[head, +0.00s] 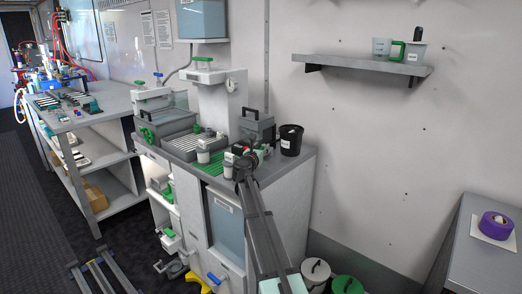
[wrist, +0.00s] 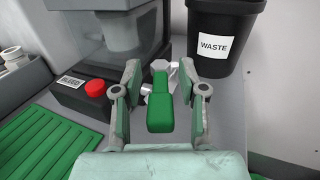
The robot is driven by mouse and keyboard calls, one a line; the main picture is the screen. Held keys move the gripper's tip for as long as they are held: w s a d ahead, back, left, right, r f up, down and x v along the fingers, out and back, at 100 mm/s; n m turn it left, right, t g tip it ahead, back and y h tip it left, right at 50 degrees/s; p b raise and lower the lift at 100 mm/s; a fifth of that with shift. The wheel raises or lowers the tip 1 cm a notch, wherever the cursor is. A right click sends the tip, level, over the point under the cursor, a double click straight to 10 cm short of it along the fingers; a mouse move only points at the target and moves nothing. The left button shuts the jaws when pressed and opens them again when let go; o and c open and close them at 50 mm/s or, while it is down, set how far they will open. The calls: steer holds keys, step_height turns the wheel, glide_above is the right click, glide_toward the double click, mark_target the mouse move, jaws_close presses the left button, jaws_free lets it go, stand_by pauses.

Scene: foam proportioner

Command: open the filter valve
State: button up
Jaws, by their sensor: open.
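A green lever handle (wrist: 160,108), which looks like the filter valve's, sits at the centre of the wrist view, its long end towards me. Behind it is a silver fitting (wrist: 174,76) below the grey filter housing (wrist: 130,35). My gripper (wrist: 160,76) is open, with one finger on each side of the lever and a visible gap on both sides. In the head view my gripper (head: 244,163) is at the front right of the counter. The lever cannot be made out there.
A black box with a red button (wrist: 95,88) stands close left of my gripper. A black WASTE bin (wrist: 222,38) stands just behind to the right. A green ribbed mat (wrist: 45,145) lies at left. The wall is close behind the counter (head: 298,165).

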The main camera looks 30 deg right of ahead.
mark_target(261, 148)
step_height(261, 148, up, 10)
steer(key=shift+f, duration=0.25)
